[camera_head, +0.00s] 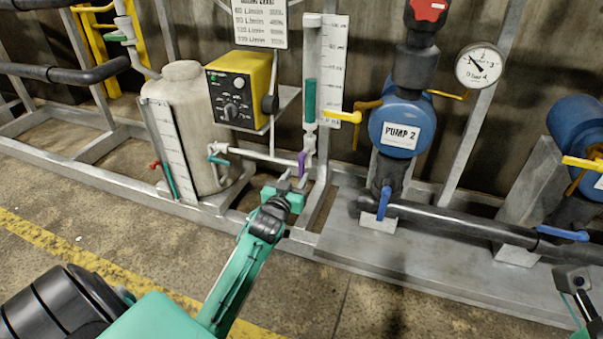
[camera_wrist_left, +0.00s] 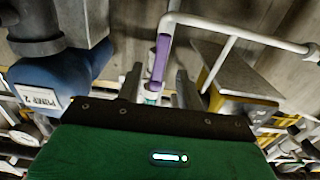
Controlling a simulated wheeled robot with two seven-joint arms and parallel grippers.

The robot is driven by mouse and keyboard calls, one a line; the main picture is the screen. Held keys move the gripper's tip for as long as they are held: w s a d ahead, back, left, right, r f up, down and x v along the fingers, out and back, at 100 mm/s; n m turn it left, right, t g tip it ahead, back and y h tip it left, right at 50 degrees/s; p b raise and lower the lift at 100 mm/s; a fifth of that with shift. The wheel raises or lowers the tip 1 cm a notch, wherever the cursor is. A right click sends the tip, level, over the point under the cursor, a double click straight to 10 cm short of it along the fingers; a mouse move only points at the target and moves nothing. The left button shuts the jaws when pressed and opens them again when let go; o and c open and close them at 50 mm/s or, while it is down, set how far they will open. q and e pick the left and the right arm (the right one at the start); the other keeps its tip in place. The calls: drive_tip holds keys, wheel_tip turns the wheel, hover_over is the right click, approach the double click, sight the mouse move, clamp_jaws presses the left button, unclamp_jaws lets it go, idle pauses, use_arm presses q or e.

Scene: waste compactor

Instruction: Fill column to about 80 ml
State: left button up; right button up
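The column (camera_head: 310,55) is a narrow upright tube beside a white scale board (camera_head: 333,60). Green fill stands in its lower part, with its top a little below mid-scale; the scale numbers are too small to read. A purple valve handle (camera_head: 302,164) sits on the pipe below the column, roughly upright. It also shows in the left wrist view (camera_wrist_left: 160,60). My left gripper (camera_head: 290,186) is just below and in front of the handle. Its fingers (camera_wrist_left: 159,90) are apart, with the handle showing beyond the gap. My right gripper (camera_head: 574,282) is at the lower right edge, mostly cut off.
A pale tank (camera_head: 183,90) with red and teal valve handles and a yellow control box (camera_head: 238,92) stand left of the column. A blue pump marked PUMP 2 (camera_head: 402,122) with yellow and blue handles (camera_head: 384,203) stands right. A gauge (camera_head: 479,65) is behind. A metal skid rail runs along the floor.

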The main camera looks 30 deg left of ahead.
sight(301, 169)
use_arm(q)
drive_tip(key=shift+b+x, duration=0.9)
drive_tip(key=shift+x, duration=1.75)
clamp_jaws()
